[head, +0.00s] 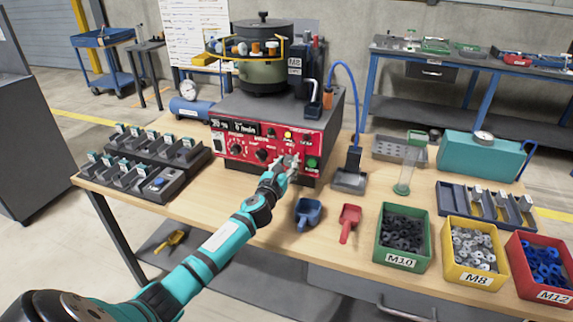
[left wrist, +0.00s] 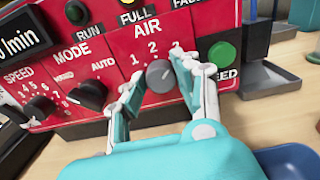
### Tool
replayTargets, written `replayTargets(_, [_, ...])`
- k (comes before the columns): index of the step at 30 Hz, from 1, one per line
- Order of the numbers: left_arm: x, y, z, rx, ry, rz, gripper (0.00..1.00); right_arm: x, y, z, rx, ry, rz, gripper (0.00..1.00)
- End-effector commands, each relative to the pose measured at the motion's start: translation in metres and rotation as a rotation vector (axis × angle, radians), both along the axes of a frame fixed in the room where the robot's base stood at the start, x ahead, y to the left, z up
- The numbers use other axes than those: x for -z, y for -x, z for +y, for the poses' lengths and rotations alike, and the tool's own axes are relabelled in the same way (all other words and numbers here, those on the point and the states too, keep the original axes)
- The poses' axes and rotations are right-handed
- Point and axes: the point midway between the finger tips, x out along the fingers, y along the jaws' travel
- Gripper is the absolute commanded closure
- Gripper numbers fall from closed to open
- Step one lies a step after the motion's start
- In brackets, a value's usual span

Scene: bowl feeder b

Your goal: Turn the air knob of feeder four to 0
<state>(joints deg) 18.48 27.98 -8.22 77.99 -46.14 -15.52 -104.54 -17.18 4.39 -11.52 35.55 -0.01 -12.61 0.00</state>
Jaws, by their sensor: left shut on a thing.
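The feeder is a dark box with a red control panel (head: 234,153) and a bowl on top. The air knob (left wrist: 159,76) is a round grey dial under the word AIR, with numbers such as 1 and 2 above it. Its light mark seems to lean up and right, but the exact setting is hard to read. My left gripper (head: 287,162) reaches the lower right of the panel. In the left wrist view its fingers (left wrist: 158,84) sit on both sides of the knob, shut on it. No feeder number is readable. My right gripper is not in view.
A green button (left wrist: 222,54) is close to the right finger. The mode knob (left wrist: 88,95) is left of the air knob. A blue scoop (head: 308,212) and a red scoop (head: 349,222) lie in front. A dark stand (head: 350,178) with a blue cable is right.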

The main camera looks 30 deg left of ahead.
Motion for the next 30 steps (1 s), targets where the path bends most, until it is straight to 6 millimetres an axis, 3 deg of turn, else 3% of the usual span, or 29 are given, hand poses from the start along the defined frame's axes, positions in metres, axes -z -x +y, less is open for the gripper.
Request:
replayTargets(11, [0.0003, 0.0003, 0.0008, 0.0, 0.191, -0.047, 1.0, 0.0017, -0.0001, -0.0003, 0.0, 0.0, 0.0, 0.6])
replayTargets(30, [0.0014, 0.0008, 0.0023, 0.0, 0.78, -0.187, 1.0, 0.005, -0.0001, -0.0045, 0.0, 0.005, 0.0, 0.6])
